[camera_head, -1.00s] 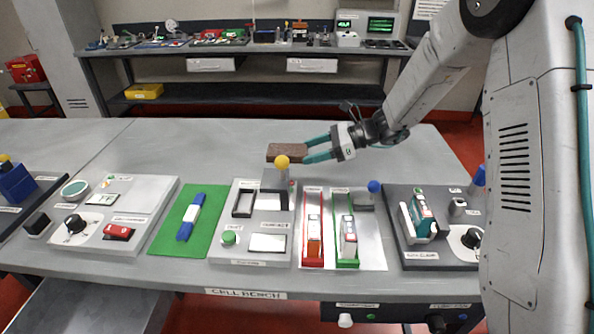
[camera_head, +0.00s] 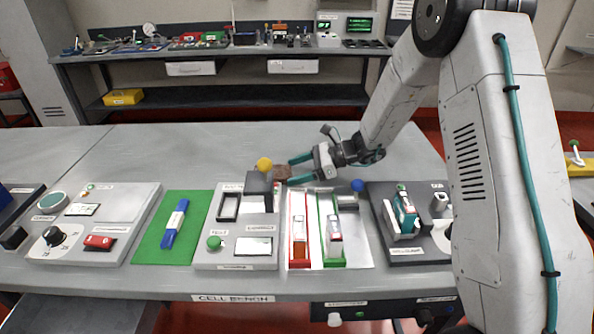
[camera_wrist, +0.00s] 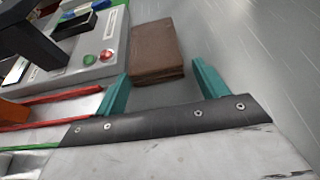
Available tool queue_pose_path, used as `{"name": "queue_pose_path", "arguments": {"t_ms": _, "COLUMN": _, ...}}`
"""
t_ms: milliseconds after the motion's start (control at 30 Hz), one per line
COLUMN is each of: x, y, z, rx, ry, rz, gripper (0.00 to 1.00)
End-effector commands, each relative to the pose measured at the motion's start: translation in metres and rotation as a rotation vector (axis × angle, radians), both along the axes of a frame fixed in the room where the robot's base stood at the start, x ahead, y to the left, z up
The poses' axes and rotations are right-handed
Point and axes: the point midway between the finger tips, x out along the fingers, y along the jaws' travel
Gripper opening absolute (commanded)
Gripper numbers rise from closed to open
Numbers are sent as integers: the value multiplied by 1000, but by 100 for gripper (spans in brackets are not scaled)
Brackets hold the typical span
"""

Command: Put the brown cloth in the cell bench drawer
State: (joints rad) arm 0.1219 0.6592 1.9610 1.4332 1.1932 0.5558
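The brown cloth (camera_head: 282,172), a flat folded-looking block, appears to lie on the bench behind the grey test panel. In the wrist view the cloth (camera_wrist: 155,50) is just ahead of my gripper. Its near edge lies between the fingertips, with a visible gap on the right. My gripper (camera_head: 290,170) has two teal fingers spread apart; they also show in the wrist view (camera_wrist: 160,82). Under the front edge of the cell bench (camera_head: 130,285) is a dark drawer front with a white knob (camera_head: 334,319), beside one with a black knob (camera_head: 425,318).
A post with a yellow ball (camera_head: 264,164) stands left of the cloth. A blue ball (camera_head: 358,185) stands near my gripper, by the red and green cell slots (camera_head: 300,225). A green mat (camera_head: 160,245) lies further left. The bench's rear is clear.

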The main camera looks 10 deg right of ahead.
Motion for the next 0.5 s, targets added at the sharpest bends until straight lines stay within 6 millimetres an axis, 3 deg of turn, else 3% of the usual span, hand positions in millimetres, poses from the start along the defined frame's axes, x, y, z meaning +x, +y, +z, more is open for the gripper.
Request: {"name": "queue_pose_path", "arguments": {"t_ms": 500, "x": -6, "y": 2, "z": 1, "rx": 3, "ry": 10, "rz": 12, "gripper": 85}}
